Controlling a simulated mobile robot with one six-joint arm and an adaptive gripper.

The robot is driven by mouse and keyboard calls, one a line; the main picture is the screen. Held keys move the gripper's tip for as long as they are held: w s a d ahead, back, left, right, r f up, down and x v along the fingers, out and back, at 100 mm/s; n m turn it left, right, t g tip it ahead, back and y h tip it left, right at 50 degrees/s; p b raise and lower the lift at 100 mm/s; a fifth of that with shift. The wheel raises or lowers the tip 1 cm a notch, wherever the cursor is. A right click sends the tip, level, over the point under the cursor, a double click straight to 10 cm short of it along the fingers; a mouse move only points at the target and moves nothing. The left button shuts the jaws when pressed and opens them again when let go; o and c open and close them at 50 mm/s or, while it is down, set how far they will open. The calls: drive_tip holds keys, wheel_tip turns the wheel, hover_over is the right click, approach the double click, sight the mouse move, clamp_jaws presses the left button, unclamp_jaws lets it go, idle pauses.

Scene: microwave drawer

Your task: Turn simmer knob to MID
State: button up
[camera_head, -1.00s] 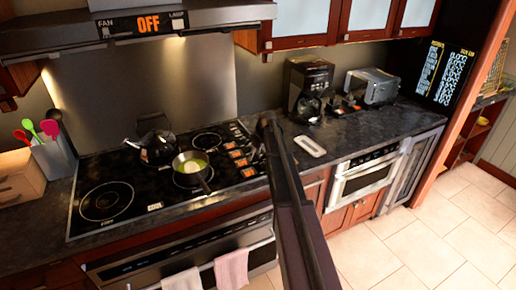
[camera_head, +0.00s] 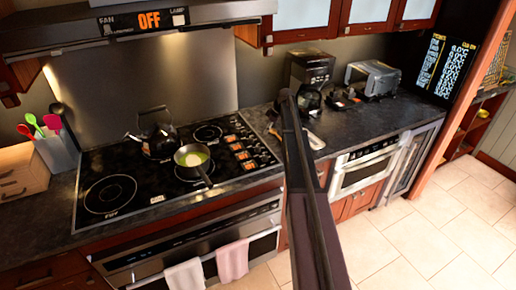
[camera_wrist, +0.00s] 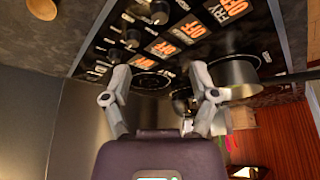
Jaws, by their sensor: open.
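The black cooktop (camera_head: 130,185) has a column of dark knobs with orange-lit labels (camera_head: 240,150) along its right side. In the wrist view several round knobs (camera_wrist: 130,37) sit at the upper left beside orange labels. Several labels (camera_wrist: 190,27) read OFF, and one at the top right reads FRY. I cannot tell which knob is the simmer knob. My gripper (camera_wrist: 162,82) is open and empty, its two fingers spread below the knobs in the picture, with no contact visible. In the head view my dark arm rises in front of the counter, and I cannot make out the fingers there.
A pan (camera_head: 193,157) with yellowish contents and a kettle (camera_head: 155,135) stand on the cooktop; a pan (camera_wrist: 235,75) shows close to the right finger. A coffee maker (camera_head: 310,72) and toaster oven (camera_head: 373,78) stand at the back right. Floor is clear at right.

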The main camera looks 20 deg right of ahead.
sight(258, 147)
drive_tip(key=shift+b+x, duration=6.15)
drive_tip(key=shift+x, duration=0.6)
drive_tip(key=shift+s, duration=0.1)
clamp_jaws()
